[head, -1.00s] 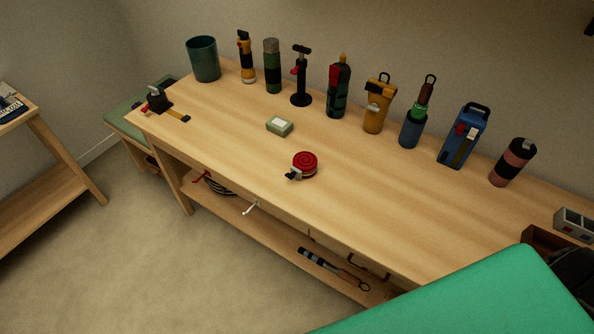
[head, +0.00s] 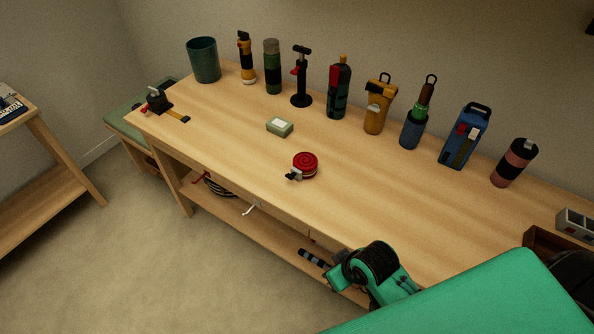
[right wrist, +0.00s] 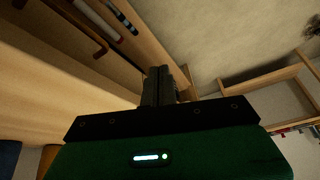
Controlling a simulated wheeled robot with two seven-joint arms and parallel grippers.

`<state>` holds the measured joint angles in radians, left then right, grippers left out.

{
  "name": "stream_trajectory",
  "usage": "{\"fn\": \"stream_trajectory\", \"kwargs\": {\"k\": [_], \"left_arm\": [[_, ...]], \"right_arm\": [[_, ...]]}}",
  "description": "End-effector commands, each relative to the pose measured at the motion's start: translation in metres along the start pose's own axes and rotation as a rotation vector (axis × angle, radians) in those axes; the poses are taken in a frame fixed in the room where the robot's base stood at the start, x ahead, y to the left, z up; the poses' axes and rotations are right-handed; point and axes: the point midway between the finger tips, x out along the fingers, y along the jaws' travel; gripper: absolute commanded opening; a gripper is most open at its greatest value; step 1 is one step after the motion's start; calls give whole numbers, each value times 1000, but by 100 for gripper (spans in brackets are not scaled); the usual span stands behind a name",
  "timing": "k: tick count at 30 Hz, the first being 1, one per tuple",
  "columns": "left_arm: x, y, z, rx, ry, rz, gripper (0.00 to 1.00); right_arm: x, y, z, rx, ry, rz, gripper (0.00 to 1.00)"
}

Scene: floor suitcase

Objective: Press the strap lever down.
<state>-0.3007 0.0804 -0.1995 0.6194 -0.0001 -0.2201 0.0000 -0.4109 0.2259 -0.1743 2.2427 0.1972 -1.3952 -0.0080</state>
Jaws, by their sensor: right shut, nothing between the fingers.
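A dark ratchet-like device with a grey lever (head: 153,92) sits at the far left corner of the bench, with a yellow-and-black strap end (head: 178,118) beside it. A red coiled strap (head: 305,163) with a metal buckle (head: 294,175) lies mid-bench. I cannot tell which one is the task's strap lever. My right gripper (right wrist: 160,86) shows in the right wrist view, its dark fingers together and empty, well away from both straps. In the head view a green and black part of my arm shows at the bench's front edge; its fingertips are not clear there. My left gripper is out of view.
The wooden bench (head: 235,150) has a row of tools and bottles along its back. A small green-and-white box (head: 280,127) lies mid-bench. A teal cup (head: 203,60) stands at the back left. A lower shelf (head: 285,238) holds tools. The bench front is mostly clear.

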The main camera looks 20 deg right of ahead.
Motion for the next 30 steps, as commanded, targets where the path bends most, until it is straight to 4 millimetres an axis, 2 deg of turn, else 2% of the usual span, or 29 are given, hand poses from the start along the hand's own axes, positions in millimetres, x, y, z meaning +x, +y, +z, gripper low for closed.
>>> {"fn": "stream_trajectory", "kwargs": {"k": [1, 7, 11, 16, 21, 25, 30], "left_arm": [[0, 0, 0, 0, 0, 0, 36], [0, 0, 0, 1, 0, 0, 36], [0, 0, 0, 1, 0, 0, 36], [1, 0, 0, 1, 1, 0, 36], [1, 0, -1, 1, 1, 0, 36], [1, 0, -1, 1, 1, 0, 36], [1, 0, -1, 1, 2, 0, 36]], "right_arm": [[1, 1, -12, -22, 19, -18, 0], [6, 4, -58, -90, 87, -110, 0], [10, 15, -96, -131, 131, -176, 0], [3, 46, -159, -161, 195, -263, 0], [-20, 88, -218, -140, 255, -323, 0], [-40, 116, -250, -106, 294, -351, 0], [-56, 136, -272, -74, 324, -369, 0]]}}
